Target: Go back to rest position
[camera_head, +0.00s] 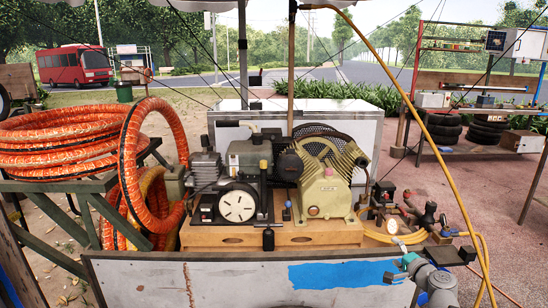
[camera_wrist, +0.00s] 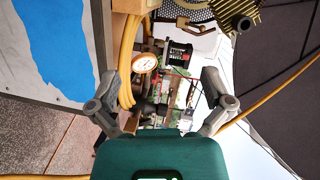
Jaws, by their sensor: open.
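My gripper (camera_wrist: 158,78) is open in the wrist view, its two grey fingers spread wide with nothing between them. Beyond the fingers, some way off, are a round gauge (camera_wrist: 145,62) and a yellow hose (camera_wrist: 127,62). In the head view my arm (camera_head: 440,286) shows at the lower right, by the right end of the cart's front panel (camera_head: 140,280). The gauge and valve fittings (camera_head: 392,222) stand at the cart's right.
Orange hose coils (camera_head: 70,140) lie on a green stand (camera_head: 85,195) at the left. A yellow hose (camera_head: 408,105) slants down at the right near my arm.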

